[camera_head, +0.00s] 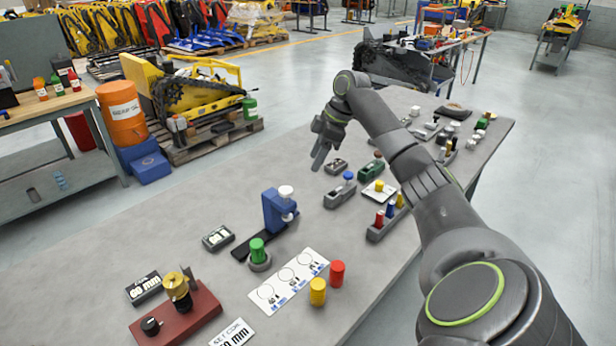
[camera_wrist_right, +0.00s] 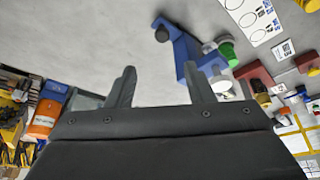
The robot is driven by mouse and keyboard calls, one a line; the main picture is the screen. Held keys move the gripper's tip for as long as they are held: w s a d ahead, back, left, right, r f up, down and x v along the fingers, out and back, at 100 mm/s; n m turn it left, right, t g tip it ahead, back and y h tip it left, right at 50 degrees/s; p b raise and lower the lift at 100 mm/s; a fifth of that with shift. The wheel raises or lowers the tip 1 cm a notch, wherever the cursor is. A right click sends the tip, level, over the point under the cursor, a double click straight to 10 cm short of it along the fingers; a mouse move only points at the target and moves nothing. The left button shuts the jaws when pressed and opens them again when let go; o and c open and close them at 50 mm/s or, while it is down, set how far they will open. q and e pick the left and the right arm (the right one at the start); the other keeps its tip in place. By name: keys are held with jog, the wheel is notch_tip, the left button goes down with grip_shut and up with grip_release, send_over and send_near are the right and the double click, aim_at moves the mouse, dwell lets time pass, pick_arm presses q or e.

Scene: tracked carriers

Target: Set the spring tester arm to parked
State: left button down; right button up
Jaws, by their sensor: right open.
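A blue upright stand with a white round knob (camera_head: 278,211) stands on a black base on the grey table; it may be the spring tester, but no readable label confirms this. The blue stand also shows in the right wrist view (camera_wrist_right: 187,48), beyond the fingers. A red-based device with a brass knob (camera_head: 178,290) and a black dial stands at the table's near left. My right gripper (camera_head: 321,152) is above the table, beyond the blue stand, apart from it. In the wrist view its fingers (camera_wrist_right: 161,90) are spread and empty. My left gripper is out of view.
A green-capped piece (camera_head: 258,252) stands close before the blue stand. A white marked sheet (camera_head: 289,281) lies nearby, with a yellow cylinder (camera_head: 318,291) and a red cylinder (camera_head: 337,273) beside it. Several small fixtures, including a green one (camera_head: 371,168), crowd the right half.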

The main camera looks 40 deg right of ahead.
jog(key=shift+v, duration=1.25)
